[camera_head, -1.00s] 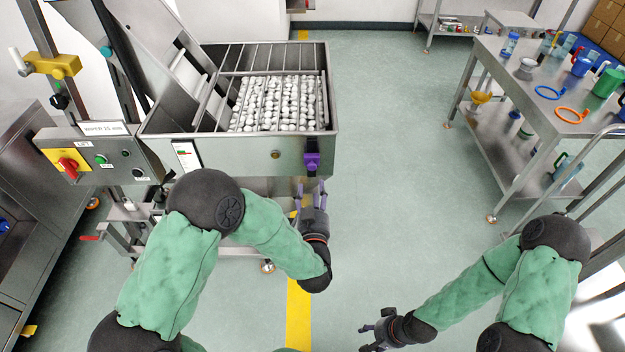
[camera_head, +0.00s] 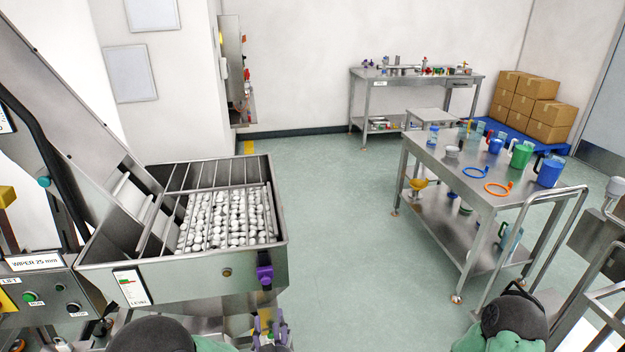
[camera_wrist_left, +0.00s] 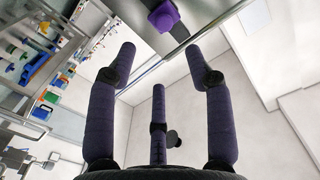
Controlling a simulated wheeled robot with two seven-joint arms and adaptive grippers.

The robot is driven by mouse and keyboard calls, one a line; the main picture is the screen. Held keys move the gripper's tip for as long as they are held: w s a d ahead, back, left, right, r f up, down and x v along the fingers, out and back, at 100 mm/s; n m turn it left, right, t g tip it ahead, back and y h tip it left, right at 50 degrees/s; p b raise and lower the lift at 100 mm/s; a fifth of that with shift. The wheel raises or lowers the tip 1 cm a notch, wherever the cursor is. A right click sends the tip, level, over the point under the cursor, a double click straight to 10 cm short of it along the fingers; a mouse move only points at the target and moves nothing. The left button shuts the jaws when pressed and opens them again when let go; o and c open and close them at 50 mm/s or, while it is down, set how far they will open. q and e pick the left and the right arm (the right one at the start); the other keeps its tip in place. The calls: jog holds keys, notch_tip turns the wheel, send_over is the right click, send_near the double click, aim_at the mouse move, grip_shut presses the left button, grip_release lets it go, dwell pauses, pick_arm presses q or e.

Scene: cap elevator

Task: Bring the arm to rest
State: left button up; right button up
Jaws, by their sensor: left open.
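My left gripper (camera_head: 270,330) shows at the bottom edge of the head view, just below the purple clamp (camera_head: 264,275) on the hopper's front corner. In the left wrist view its fingers (camera_wrist_left: 160,75) are spread apart with nothing between them. The purple clamp (camera_wrist_left: 164,16) is beyond the fingertips there, and I see a gap between them. Most of my left arm lies below the head view. Of my right arm (camera_head: 513,322) only a dark joint and green sleeve show at the bottom right; its gripper is out of view.
The steel hopper (camera_head: 185,280) holds many white caps (camera_head: 228,218) under bars. A control panel (camera_head: 35,290) is at the left. A steel cart (camera_head: 480,195) with jugs and rings stands at the right. Open floor (camera_head: 350,250) lies between the hopper and cart.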

pick_arm(q)
jog(key=s+d+f+g+h, duration=0.1)
jog(key=s+f+g+h, duration=0.2)
jog(key=f, duration=0.6)
jog(key=d+f+g+h, duration=0.1)
jog(key=f+g+h, duration=0.3)
jog(key=f, duration=0.6)
jog(key=s+d+f+n+g+h, duration=0.1)
jog(key=s+f+g, duration=0.3)
jog(key=s, duration=0.4)
jog(key=s+d+f+n+g+h+p, duration=0.1)
jog(key=s+f+g, duration=0.4)
jog(key=s, duration=0.3)
jog(key=shift+s+f+g, duration=0.2)
jog(key=shift+s+g, duration=0.1)
jog(key=shift+g, duration=0.1)
dwell(2.1)
